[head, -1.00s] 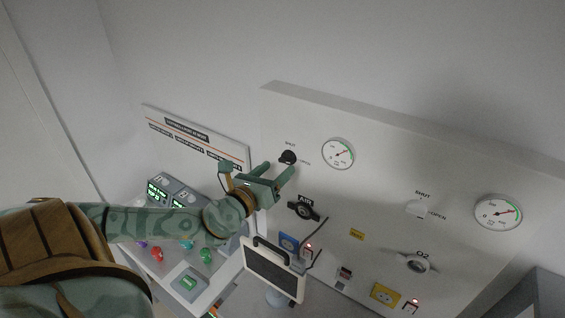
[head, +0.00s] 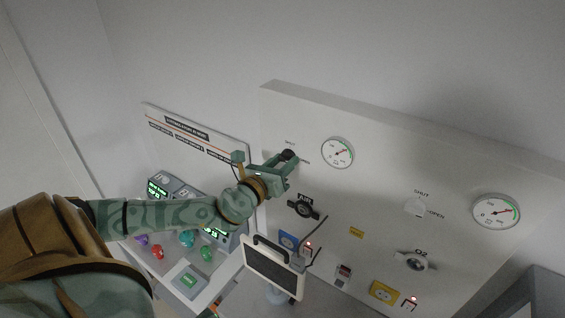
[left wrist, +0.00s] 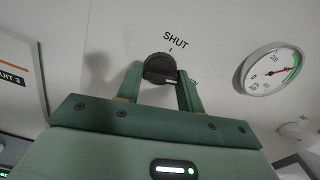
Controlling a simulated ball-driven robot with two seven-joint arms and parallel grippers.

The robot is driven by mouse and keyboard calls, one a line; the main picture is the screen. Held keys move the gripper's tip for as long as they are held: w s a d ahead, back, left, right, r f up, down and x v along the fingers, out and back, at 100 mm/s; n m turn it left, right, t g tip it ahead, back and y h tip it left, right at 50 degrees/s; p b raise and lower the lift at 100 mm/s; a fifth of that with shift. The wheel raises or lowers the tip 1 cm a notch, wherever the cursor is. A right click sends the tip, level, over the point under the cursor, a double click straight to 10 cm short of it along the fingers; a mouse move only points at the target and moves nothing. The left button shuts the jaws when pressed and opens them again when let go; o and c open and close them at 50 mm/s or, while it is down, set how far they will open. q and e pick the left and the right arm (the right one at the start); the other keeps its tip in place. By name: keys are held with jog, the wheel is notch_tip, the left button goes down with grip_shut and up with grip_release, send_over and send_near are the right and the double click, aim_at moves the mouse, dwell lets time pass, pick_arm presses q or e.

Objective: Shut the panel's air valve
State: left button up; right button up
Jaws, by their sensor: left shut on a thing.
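The air valve is a black round knob (head: 288,155) at the upper left of the white wall panel (head: 375,150), above the AIR outlet (head: 303,208). In the left wrist view the knob (left wrist: 159,68) sits between my two fingers below the word SHUT; its light pointer mark faces sideways toward the partly hidden OPEN label, not up to SHUT. My left gripper (head: 285,160) is shut on the knob, one finger at each side. My right gripper is not in view.
A gauge (head: 337,152) sits right of the knob. A second valve, white (head: 415,207), and the O2 outlet (head: 416,261) are farther right. A tablet-like screen (head: 273,268) stands below.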

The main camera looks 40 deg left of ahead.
pick_arm(q)
jog(key=shift+n, duration=0.3)
jog(key=n, duration=0.3)
jog(key=shift+n+b, duration=0.3)
jog(key=shift+b, duration=0.1)
jog(key=n, duration=0.3)
jog(key=shift+r+n, duration=0.1)
jog(key=shift+n, duration=0.2)
jog(key=n+p, duration=0.1)
jog(key=n, duration=0.2)
jog(key=shift+r+n, duration=0.1)
jog(key=shift+n, duration=0.2)
jog(key=shift+n+p, duration=0.55)
jog(key=shift+n, duration=1.35)
jog(key=o, duration=1)
